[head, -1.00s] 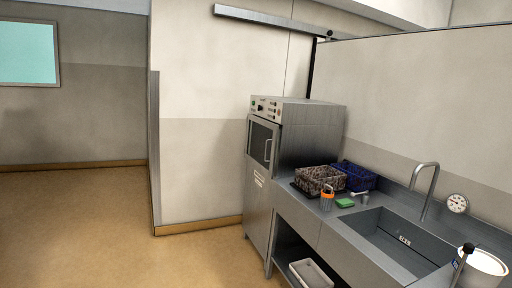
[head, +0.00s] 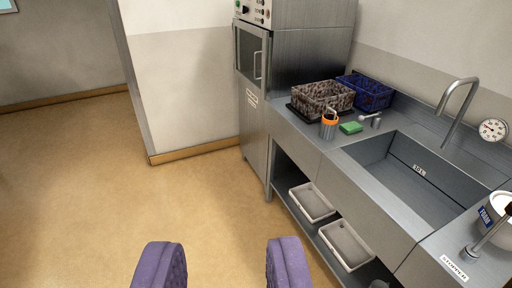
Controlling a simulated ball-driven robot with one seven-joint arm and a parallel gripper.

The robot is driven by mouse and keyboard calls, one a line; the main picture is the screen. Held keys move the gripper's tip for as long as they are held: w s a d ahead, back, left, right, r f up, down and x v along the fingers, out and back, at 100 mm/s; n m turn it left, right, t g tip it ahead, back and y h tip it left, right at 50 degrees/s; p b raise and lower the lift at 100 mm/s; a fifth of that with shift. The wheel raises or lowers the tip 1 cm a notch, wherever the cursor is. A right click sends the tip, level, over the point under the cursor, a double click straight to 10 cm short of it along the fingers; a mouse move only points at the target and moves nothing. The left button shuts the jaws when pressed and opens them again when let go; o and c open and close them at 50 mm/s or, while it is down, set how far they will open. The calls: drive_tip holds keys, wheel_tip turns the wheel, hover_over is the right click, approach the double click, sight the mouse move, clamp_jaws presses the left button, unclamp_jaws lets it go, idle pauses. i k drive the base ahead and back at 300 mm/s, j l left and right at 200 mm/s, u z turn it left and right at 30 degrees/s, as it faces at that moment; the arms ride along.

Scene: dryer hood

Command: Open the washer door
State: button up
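The washer (head: 305,70) is a tall grey metal cabinet at the upper middle, with a control panel (head: 254,10) on top. Its door (head: 251,49) has a dark window and a vertical bar handle (head: 258,65), and it looks shut. My gripper (head: 223,270) shows at the bottom edge as two purple padded fingers, spread apart with only floor visible between them. It is open, empty and well short of the washer.
A steel sink counter (head: 330,165) runs along the right from the washer. On it are a brown basket (head: 322,96), a blue basket (head: 367,92), an orange-rimmed cup (head: 328,126) and a green sponge (head: 351,128). White trays (head: 312,201) sit below. The floor (head: 75,190) at left is clear.

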sight(262, 34)
drive_tip(key=i+l+z, duration=0.15)
drive_tip(key=i, duration=2.4)
drive_tip(key=i+l+u, duration=0.1)
drive_tip(key=i+u, duration=0.15)
drive_tip(key=i, duration=0.25)
drive_tip(key=i+l+u, duration=0.25)
drive_tip(key=i, duration=0.25)
drive_tip(key=i+l+u, duration=0.25)
drive_tip(key=i, duration=0.2)
